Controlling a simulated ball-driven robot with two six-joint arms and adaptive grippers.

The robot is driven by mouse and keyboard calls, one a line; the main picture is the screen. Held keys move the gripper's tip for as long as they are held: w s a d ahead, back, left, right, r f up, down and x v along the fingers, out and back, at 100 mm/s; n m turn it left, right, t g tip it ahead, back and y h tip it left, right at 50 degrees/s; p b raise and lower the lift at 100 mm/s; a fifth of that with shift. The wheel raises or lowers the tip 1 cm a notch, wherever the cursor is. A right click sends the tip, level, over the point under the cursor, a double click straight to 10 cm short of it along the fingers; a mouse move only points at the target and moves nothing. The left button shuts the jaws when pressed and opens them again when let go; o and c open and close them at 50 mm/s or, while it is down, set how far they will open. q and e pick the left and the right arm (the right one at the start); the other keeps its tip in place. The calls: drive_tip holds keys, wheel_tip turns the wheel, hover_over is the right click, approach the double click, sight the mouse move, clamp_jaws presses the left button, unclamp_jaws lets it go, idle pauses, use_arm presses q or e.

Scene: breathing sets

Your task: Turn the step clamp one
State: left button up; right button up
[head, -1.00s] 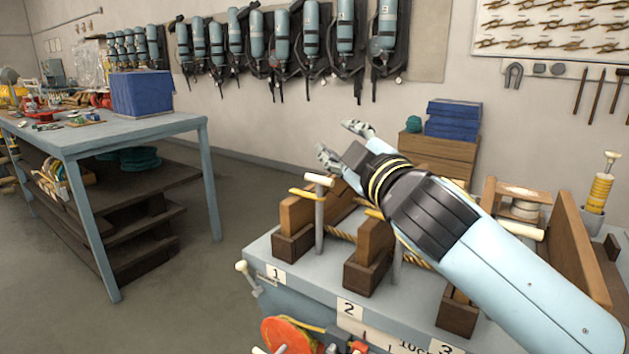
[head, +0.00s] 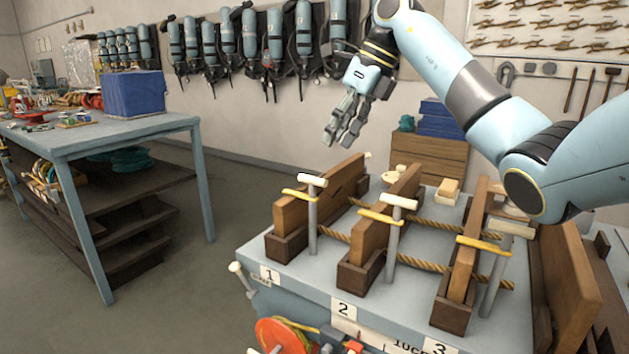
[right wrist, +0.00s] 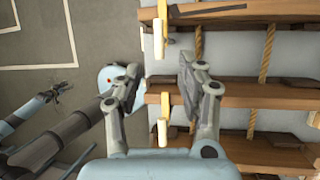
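Step clamp one (head: 312,215) stands by label 1 on the bench, a grey upright post with a pale crossbar handle on top and a yellow bar below it. It is upright beside a wooden board (head: 335,195) in a dark block. My right gripper (head: 342,135) hangs above and behind it, fingers pointing down, apart from it. In the right wrist view its fingers (right wrist: 160,78) are spread and empty. A pale handle with a yellow bar (right wrist: 163,132) shows below them there; I cannot tell which clamp it is. What looks like my left gripper (right wrist: 62,88) is small at the left.
Similar clamps stand by label 2 (head: 392,240) and label 3 (head: 495,265), with boards and ropes (head: 420,225) between. A wooden crate with blue boxes (head: 440,120) is behind. A blue-grey table (head: 100,140) is at left, with clear floor between.

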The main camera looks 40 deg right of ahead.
sight(314, 181)
drive_tip(key=p+x, duration=0.1)
drive_tip(key=x, duration=0.9)
drive_tip(key=shift+a+f, duration=0.15)
drive_tip(key=shift+f, duration=0.2)
clamp_jaws()
